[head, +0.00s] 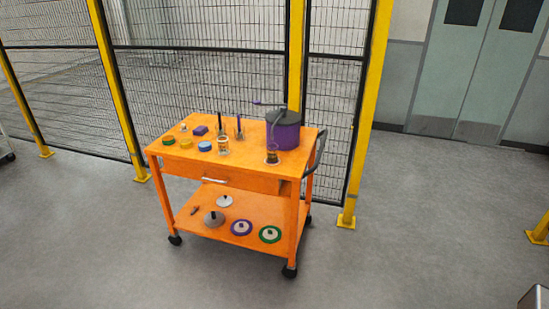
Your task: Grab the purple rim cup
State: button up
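A small round piece with a purple rim (233,227), a pale middle and a dark centre lies on the lower shelf of an orange cart (222,180). It looks low and flat from here. A similar piece with a green rim (262,235) lies just to its right. I cannot tell a cup shape on either. My gripper is not in view.
A grey disc with a dark post (213,219) and a pale disc (225,201) share the shelf. The cart top holds a purple bucket (283,133), glasses and several small coloured items. Mesh fence (205,75) stands behind; floor in front is clear.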

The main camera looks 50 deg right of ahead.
aim_at(272, 153)
jog(key=z, duration=0.05)
jog(key=i, duration=0.9)
jog(key=u, duration=0.05)
